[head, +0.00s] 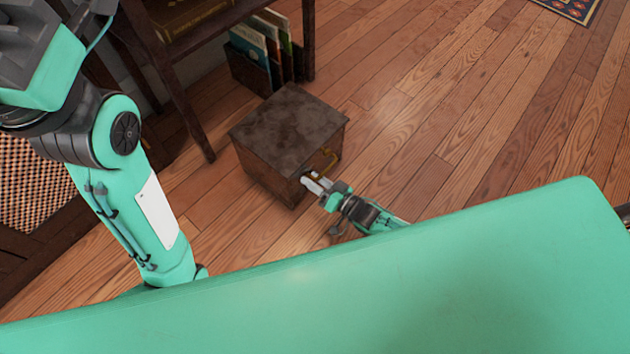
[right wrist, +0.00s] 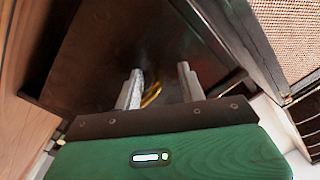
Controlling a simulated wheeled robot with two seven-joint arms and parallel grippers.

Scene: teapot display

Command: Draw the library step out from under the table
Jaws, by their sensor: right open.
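The library step (head: 287,122) is a low wooden box with a dark, worn top and a curved brass handle (head: 326,160) on its near side. It stands on the floor by the table's legs, its top mostly clear of the table in the head view. My right gripper (head: 313,181) is at the handle side, its pale fingers close to the handle. In the right wrist view its fingers (right wrist: 159,74) are apart, with the brass handle (right wrist: 152,94) showing between them. Contact cannot be told. My left arm rises at the left; its gripper is out of view.
The dark table (head: 181,95) stands at the upper left on slim legs. A rack of books or folders (head: 262,48) sits on the floor behind the step. A woven-panel piece (head: 38,175) is at the far left. Plank floor (head: 450,110) is open to the right, with a patterned rug (head: 570,8) beyond.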

